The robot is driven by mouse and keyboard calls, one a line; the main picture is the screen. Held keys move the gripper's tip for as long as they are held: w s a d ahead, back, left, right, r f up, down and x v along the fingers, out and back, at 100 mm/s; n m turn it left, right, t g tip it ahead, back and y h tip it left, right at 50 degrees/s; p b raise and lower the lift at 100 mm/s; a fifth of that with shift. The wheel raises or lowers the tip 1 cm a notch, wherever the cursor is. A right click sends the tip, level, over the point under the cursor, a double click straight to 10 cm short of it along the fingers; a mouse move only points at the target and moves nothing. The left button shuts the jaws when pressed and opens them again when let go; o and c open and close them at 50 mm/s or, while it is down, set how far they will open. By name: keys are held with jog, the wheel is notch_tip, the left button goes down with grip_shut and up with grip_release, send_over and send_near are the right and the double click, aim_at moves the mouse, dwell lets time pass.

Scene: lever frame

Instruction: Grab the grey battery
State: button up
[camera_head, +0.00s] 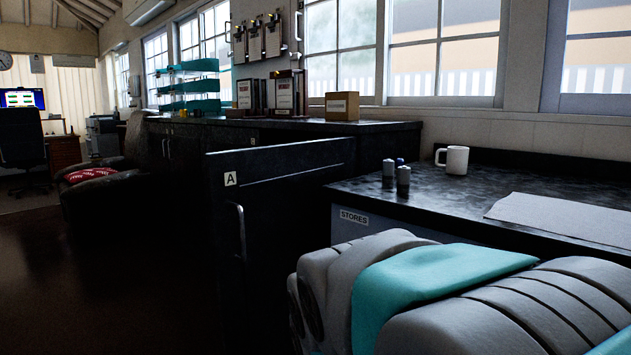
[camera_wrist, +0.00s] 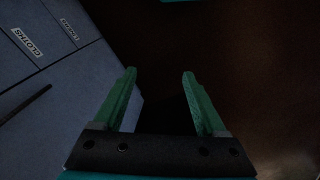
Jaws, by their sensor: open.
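Several small cylinders stand upright close together on the dark counter in the head view. A grey battery-like cylinder (camera_head: 404,176) is at the front. Another grey one (camera_head: 388,169) is just left of it, and a bluish one (camera_head: 399,162) is partly hidden behind them. Which is the grey battery is too small to tell for sure. My gripper (camera_wrist: 160,74) shows in the wrist view with its two green fingers apart and nothing between them. It points down past drawer fronts at the dark floor, away from the cylinders. No battery shows in the wrist view.
A white mug (camera_head: 453,160) stands right of the cylinders, and a grey cloth (camera_head: 560,215) lies farther right on the counter (camera_head: 450,193). A black panel marked A (camera_head: 290,200) stands to the left. Labelled drawer fronts (camera_wrist: 55,75) are close left of my gripper.

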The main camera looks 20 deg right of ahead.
jog(key=w+d+r+m+t+h, duration=0.1)
jog(key=w+d+r, duration=0.3)
jog(key=w, duration=0.2)
jog(key=m+t+h, duration=0.2)
jog(key=m+h, duration=0.8)
jog(key=m, duration=0.1)
send_near(399, 171)
jog(key=x, duration=0.6)
jog(key=shift+s, duration=0.1)
jog(key=shift+w+d+r+m+t, duration=0.1)
jog(key=shift+w+d+m+t, duration=0.2)
jog(key=shift+w+d, duration=0.1)
jog(key=shift+d, duration=0.15)
jog(key=x, duration=0.5)
jog(key=p+x, duration=0.1)
jog(key=x, duration=0.1)
jog(key=shift+s+d, duration=0.3)
jog(key=shift+s, duration=0.05)
grip_shut()
